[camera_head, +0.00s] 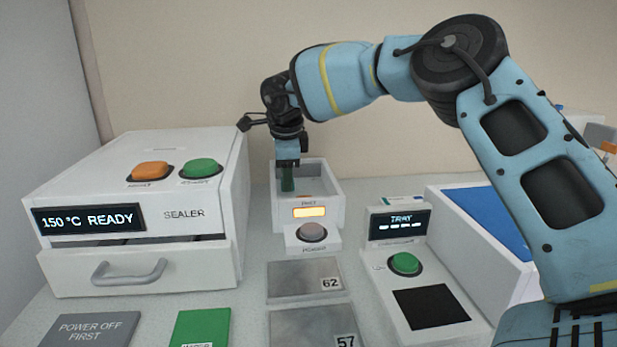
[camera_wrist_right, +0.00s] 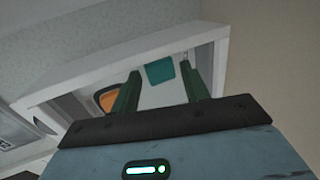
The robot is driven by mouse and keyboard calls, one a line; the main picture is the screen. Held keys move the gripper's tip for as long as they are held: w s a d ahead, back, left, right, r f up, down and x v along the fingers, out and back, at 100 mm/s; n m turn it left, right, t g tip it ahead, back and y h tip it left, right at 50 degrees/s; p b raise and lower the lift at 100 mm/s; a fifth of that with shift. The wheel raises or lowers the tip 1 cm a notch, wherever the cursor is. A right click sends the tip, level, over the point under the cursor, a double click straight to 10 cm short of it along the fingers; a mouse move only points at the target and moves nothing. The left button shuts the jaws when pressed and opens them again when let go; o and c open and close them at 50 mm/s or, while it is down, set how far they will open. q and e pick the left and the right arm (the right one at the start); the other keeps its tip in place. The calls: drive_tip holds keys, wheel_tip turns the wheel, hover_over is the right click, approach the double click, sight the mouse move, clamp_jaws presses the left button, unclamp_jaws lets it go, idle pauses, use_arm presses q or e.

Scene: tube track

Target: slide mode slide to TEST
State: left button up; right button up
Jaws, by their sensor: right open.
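Inside the box, the wrist view shows a teal piece (camera_wrist_right: 159,72) beyond the fingertips and an orange piece (camera_wrist_right: 107,98) beside the left finger. I cannot tell whether either is the mode slide, and I see no readable TEST mark. The box front has a lit orange display (camera_head: 310,212) and a grey button (camera_head: 312,232). My left gripper is not in view.
The white sealer (camera_head: 185,213), with orange (camera_head: 150,171) and green (camera_head: 201,168) buttons, stands close on the left. A tray device (camera_head: 400,225) with a green button and a blue-topped box (camera_head: 490,215) stand on the right. Flat numbered plates (camera_head: 300,275) lie in front.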

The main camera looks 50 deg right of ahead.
wheel_tip(320, 180, up, 4)
drive_tip(key=shift+r+p, duration=0.1)
drive_tip(key=shift+p, duration=0.9)
drive_tip(key=shift+r+p, duration=0.95)
drive_tip(key=shift+r, duration=0.35)
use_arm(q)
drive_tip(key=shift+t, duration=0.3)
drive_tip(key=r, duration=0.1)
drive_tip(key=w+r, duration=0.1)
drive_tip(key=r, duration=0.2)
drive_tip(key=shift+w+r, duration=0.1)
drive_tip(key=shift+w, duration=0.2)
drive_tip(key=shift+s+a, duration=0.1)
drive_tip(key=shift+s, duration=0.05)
use_arm(e)
drive_tip(key=shift+f, duration=0.15)
